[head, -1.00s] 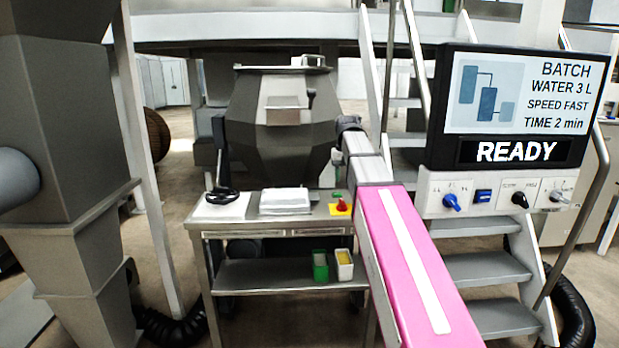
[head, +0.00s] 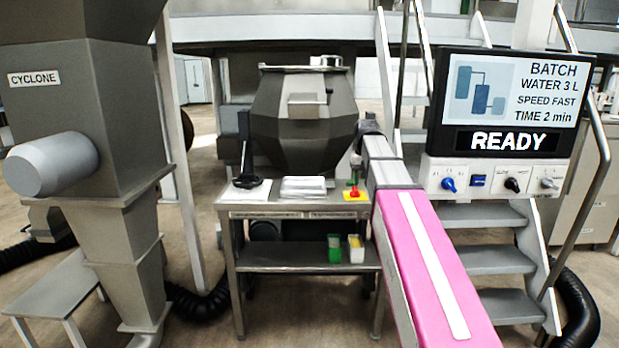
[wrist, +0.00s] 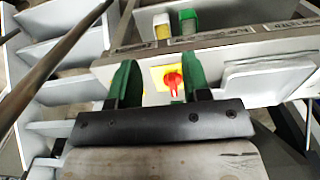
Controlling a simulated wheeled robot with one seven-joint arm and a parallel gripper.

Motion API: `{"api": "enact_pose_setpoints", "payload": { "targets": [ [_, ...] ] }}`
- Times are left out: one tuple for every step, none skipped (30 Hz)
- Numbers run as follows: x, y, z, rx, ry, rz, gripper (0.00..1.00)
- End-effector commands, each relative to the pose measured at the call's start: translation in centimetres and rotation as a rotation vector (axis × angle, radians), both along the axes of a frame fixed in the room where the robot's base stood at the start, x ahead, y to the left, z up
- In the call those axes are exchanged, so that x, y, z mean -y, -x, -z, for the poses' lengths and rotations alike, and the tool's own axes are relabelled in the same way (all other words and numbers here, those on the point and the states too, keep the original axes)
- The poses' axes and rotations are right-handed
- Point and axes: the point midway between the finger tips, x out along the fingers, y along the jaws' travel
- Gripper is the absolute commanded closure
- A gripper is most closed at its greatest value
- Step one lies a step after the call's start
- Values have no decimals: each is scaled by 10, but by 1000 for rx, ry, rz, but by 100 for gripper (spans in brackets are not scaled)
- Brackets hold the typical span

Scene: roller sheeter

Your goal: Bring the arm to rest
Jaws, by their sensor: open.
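My gripper (wrist: 160,82) is open, with two green fingers apart and nothing held between them. In the wrist view a red knob (wrist: 172,82) on a yellow plate shows in the gap between the fingers, beyond them; I cannot tell the distance. In the head view my arm (head: 432,262), with a pink cover and white stripe, stretches forward from the lower right. Its far end is beside the right side of the steel table (head: 300,213), near the same red knob (head: 354,190). The fingers are too small there to make out clearly.
A grey cyclone (head: 110,130) stands at left. A faceted hopper (head: 305,125) is behind the table. A control panel reading READY (head: 510,110) and steps (head: 485,260) are at right. Green (head: 334,248) and white (head: 356,248) containers sit on the lower shelf.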

Motion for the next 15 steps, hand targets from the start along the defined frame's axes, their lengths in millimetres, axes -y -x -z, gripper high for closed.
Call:
{"api": "enact_pose_setpoints", "payload": {
  "targets": [
    [0, 3, 7, -1, 0, 0, 56],
    [0, 4, 10, -2, 0, 0, 56],
    [0, 5, 14, -2, 0, -1, 56],
    [0, 5, 17, -2, 0, -1, 56],
    [0, 7, 21, -2, 0, -1, 56],
    [0, 8, 27, -2, 0, -1, 56],
    [0, 9, 31, -1, 0, -1, 56],
    [0, 10, 36, -2, 0, -1, 56],
    [0, 12, 43, -3, 0, -2, 56],
    [0, 14, 47, -3, 0, -2, 56],
    [0, 16, 53, -2, 0, -2, 56],
    [0, 18, 61, -2, 0, -2, 56],
    [0, 20, 67, -3, 0, -2, 56],
    [0, 22, 74, -3, 0, -3, 56],
    [0, 26, 83, -2, 0, -3, 56]
  ]
}}
